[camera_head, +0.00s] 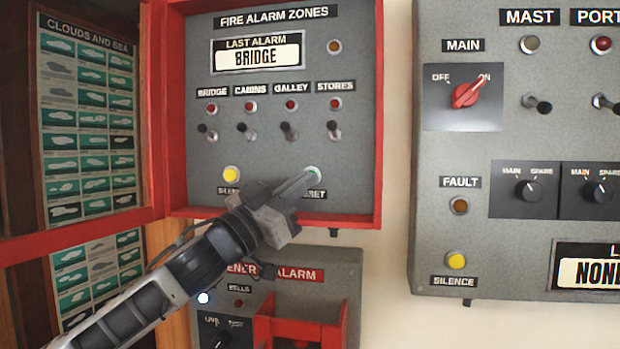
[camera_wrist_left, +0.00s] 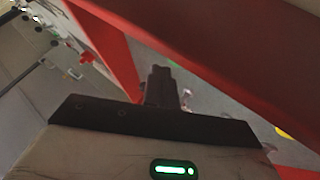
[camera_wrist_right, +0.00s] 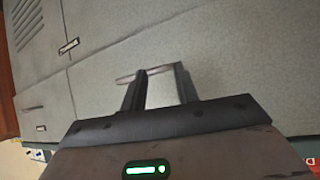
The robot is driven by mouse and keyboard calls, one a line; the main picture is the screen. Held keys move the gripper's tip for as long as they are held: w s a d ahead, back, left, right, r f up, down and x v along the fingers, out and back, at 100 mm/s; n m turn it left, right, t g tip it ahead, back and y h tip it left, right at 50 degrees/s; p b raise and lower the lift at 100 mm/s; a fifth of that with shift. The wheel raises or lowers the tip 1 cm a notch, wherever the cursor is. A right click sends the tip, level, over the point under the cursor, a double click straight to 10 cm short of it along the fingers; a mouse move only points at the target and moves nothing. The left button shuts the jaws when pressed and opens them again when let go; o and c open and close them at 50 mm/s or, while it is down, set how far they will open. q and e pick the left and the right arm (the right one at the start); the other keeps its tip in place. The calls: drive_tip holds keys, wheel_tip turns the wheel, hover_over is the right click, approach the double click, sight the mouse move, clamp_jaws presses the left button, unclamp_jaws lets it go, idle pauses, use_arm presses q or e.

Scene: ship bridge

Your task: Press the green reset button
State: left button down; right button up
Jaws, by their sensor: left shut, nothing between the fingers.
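The green reset button (camera_head: 313,174) sits at the lower right of the grey fire alarm panel (camera_head: 350,120), above a label partly hidden by my gripper. Only part of the button shows. My left gripper (camera_head: 306,179) comes in from the lower left, shut and empty, with its fingertips at the button; I cannot tell whether they touch it. In the left wrist view the shut fingers (camera_wrist_left: 161,75) point at the grey panel past the red frame. My right gripper (camera_wrist_right: 160,80) is open and empty in the right wrist view, facing a grey surface.
A red frame (camera_head: 377,110) stands out around the fire alarm panel. A yellow button (camera_head: 231,174) and a row of toggle switches lie near the reset button. Below is another alarm panel with a red holder (camera_head: 300,328). A grey panel (camera_head: 520,90) with switches stands at right.

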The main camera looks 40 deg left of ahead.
use_arm(q)
drive_tip(key=shift+s+d, duration=0.1)
drive_tip(key=s+d, duration=0.1)
drive_tip(key=s, duration=0.1)
drive_tip(key=s+d, duration=0.1)
drive_tip(key=s, duration=0.1)
drive_tip(key=shift+s+d+p, duration=0.15)
drive_tip(key=shift+d+p, duration=0.05)
drive_tip(key=shift+p, duration=0.15)
idle(1.0)
